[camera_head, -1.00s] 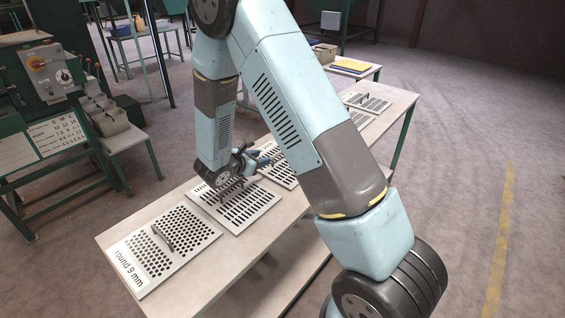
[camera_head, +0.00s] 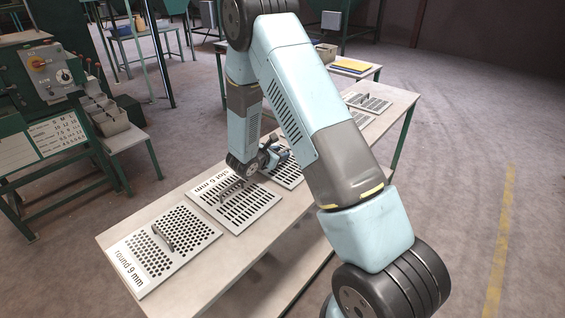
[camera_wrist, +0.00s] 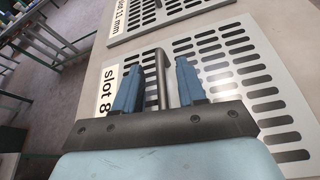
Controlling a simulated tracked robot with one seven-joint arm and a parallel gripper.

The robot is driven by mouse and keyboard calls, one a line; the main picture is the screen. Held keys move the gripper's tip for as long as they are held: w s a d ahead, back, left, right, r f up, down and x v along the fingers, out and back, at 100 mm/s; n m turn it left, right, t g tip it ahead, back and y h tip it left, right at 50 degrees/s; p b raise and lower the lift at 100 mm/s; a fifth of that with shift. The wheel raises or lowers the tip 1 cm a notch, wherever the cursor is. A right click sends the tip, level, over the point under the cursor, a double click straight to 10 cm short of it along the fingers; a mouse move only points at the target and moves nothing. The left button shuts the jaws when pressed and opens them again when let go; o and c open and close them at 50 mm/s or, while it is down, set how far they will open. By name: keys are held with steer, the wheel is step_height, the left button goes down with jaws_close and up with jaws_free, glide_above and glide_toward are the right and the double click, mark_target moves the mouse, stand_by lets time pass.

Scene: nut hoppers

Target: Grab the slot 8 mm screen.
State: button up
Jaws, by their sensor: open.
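The slot 8 mm screen (camera_wrist: 262,112) is a pale plate with dark slots and a label partly reading "slot 8" in the wrist view. Its upright bar handle (camera_wrist: 163,78) shows between the two blue fingers of my gripper (camera_wrist: 160,64). The fingers are apart, one on each side of the handle in the picture, and not closed on it. How deep the handle sits between them I cannot tell. In the head view my gripper (camera_head: 275,150) is over the third screen (camera_head: 291,177) from the near end, which my arm partly hides.
The slot 6 mm screen (camera_head: 238,205) and round 9 mm screen (camera_head: 160,248) lie nearer on the table (camera_head: 230,257). The slot 11 mm screen (camera_wrist: 160,14) lies beyond. A green machine (camera_head: 35,80) stands at left. Open floor lies right.

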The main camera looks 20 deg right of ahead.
steer(key=shift+w+d+f, duration=0.25)
steer(key=shift+w+d, duration=0.1)
steer(key=shift+d, duration=0.1)
jaws_close()
stand_by(0.3)
